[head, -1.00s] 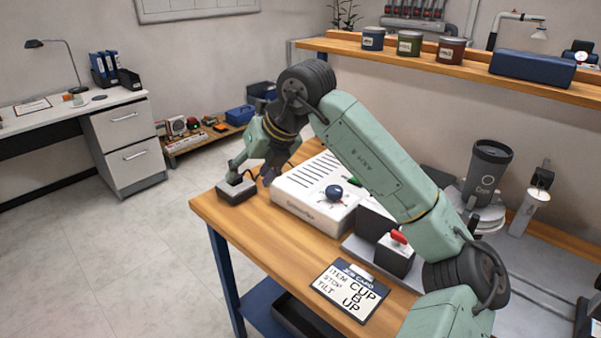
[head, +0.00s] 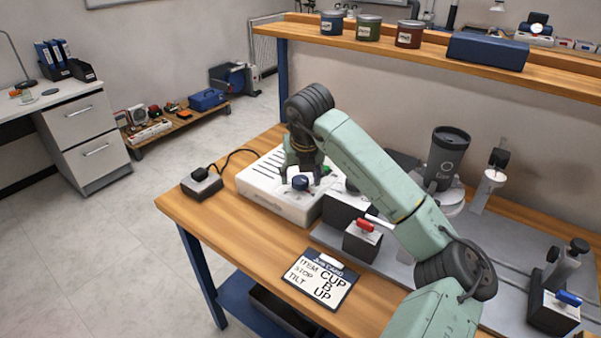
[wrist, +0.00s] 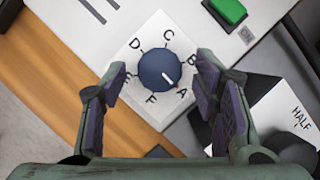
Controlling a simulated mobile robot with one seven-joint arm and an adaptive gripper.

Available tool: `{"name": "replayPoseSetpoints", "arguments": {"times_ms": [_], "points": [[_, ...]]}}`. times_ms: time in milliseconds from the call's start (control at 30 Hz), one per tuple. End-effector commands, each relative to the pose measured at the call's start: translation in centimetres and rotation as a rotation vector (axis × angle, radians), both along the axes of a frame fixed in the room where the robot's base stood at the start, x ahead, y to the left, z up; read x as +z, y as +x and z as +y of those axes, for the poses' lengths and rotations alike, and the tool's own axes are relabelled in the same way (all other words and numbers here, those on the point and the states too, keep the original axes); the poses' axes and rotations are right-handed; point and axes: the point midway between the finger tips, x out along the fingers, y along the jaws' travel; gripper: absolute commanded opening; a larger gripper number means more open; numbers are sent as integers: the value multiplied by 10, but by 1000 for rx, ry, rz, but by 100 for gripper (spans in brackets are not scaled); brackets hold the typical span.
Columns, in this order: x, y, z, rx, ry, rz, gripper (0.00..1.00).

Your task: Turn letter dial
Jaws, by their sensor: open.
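The letter dial is a round dark blue knob (wrist: 158,70) with a white pointer line, on a white plate ringed by the letters A to F. The pointer faces lower right, toward the A. In the head view the blue knob (head: 300,183) sits on top of the white control box (head: 262,190), partly behind my gripper (head: 302,172). In the wrist view my gripper (wrist: 161,74) is open, with one finger on each side of the knob and a visible gap to it. Whether the fingertips are down at knob height is unclear.
A job card (head: 320,282) reads CUP, B, UP. A green button (wrist: 228,10) is near the dial. A red-handled box (head: 363,240) and dark tumbler (head: 447,158) stand to the right.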

Motion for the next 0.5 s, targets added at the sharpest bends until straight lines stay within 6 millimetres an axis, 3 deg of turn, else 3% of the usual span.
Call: {"name": "replayPoseSetpoints", "arguments": {"times_ms": [400,500], "points": [[-10,4,1,1,0,0,55],[-10,4,1,1,0,-1,49]]}}
